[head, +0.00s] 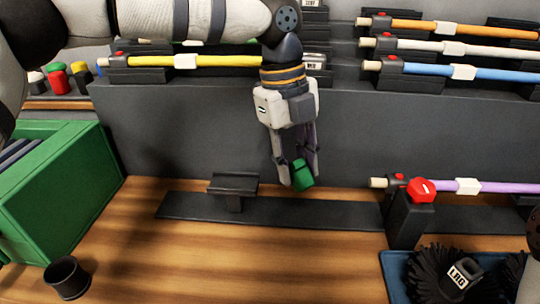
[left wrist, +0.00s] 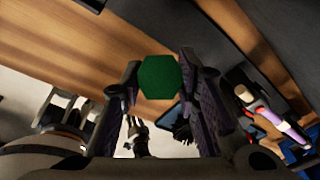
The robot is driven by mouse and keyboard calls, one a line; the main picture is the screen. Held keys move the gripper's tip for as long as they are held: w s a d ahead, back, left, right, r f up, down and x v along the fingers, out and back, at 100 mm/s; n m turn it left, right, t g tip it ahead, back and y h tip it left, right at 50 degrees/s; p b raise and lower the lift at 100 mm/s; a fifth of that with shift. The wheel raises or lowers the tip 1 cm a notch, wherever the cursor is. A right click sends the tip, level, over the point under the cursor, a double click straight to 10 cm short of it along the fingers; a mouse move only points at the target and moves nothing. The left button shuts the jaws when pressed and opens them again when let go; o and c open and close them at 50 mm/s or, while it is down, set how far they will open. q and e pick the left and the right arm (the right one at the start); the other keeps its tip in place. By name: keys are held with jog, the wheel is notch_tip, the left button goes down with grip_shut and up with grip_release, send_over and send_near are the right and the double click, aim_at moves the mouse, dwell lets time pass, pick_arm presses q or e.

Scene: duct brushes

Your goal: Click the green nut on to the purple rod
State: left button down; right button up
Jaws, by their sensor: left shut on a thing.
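My left gripper (head: 303,180) is shut on the green nut (head: 303,174), holding it in the air above the dark strip on the bench. In the left wrist view the green nut (left wrist: 158,77) shows as a hexagon between the two fingertips. The purple rod (head: 505,188) lies level in a dark holder to the right, with a white block on it and a pale end pointing left. The nut is apart from the rod, to its left. The rod's end also shows at the right of the left wrist view (left wrist: 266,113).
A red knob (head: 422,190) stands on the purple rod's holder (head: 408,221). An empty dark stand (head: 233,186) is left of my gripper. A blue tray (head: 397,284) with black brushes is front right. A green crate (head: 60,200) and black cup (head: 68,278) are left.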

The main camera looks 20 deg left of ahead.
pick_arm(q)
jog(key=w+d+r+n+t+h, duration=0.2)
jog(key=w+d+n+t+h, duration=0.15)
jog(key=d+n+h, duration=0.55)
jog(key=shift+n+y, duration=0.5)
jog(key=shift+w+a+f+b, duration=0.1)
jog(key=shift+a+f+b, duration=0.15)
jog(key=shift+f+b, duration=0.65)
jog(key=shift+a+f+b, duration=0.15)
jog(key=shift+a+f, duration=0.05)
jog(key=shift+f, duration=1.25)
jog(key=shift+w+a+f+b, duration=0.1)
jog(key=shift+a+f+b, duration=0.15)
jog(key=shift+f+b, duration=0.65)
pick_arm(e)
jog(key=shift+g, duration=0.8)
jog(key=shift+s+f+p, duration=0.35)
jog(key=shift+s+f, duration=1.55)
jog(key=shift+f, duration=0.1)
pick_arm(q)
jog(key=shift+f, duration=0.2)
pick_arm(e)
jog(key=shift+r, duration=0.1)
pick_arm(q)
jog(key=shift+r+p, duration=0.1)
jog(key=shift+p, duration=0.3)
pick_arm(e)
jog(key=shift+w+r, duration=0.35)
jog(key=shift+w, duration=0.05)
